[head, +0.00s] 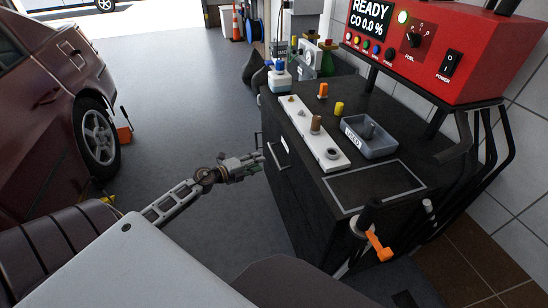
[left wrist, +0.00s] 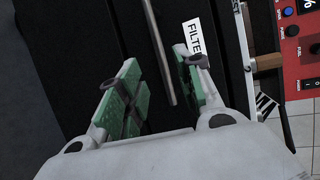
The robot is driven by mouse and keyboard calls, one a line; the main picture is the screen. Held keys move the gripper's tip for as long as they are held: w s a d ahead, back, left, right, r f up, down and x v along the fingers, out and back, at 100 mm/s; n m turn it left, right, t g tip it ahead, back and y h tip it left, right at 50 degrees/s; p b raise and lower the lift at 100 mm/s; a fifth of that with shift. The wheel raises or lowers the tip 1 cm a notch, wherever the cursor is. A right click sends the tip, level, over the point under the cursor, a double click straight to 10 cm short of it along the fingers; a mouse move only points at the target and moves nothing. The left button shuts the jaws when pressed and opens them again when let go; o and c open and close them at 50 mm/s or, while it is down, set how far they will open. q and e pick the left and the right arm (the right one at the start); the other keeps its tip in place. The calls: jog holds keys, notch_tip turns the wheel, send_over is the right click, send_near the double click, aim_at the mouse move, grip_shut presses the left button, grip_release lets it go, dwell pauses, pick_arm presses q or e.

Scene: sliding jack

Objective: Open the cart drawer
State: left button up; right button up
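The black cart (head: 300,215) stands right of centre in the head view. Its drawer front faces left, with a thin bar handle (head: 284,146) on it, and the drawer looks closed. My left gripper (head: 262,160) is just left of that front, near the handle. In the left wrist view the long metal handle (left wrist: 160,50) runs down toward the gap between my left gripper's green-padded fingers (left wrist: 155,92). The fingers are apart, and contact with the handle cannot be told. A white "FILTER" label (left wrist: 194,38) is beside the handle. My right gripper is not in view.
On the cart top are a white strip (head: 310,135) with small parts, a grey bin (head: 369,140) and a red analyser (head: 440,50). An orange-handled tool (head: 378,247) hangs at the near corner.

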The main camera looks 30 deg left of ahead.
aim_at(274, 155)
pick_arm(q)
jog(key=b+x, duration=0.1)
jog(key=x, duration=0.8)
jog(key=shift+w+d+f, duration=0.1)
jog(key=shift+w, duration=0.15)
jog(key=shift+w+b, duration=0.2)
jog(key=shift+b, duration=0.1)
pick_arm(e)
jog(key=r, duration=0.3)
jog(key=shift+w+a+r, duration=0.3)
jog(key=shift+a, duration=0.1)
pick_arm(q)
jog(key=shift+c, duration=0.2)
grip_shut()
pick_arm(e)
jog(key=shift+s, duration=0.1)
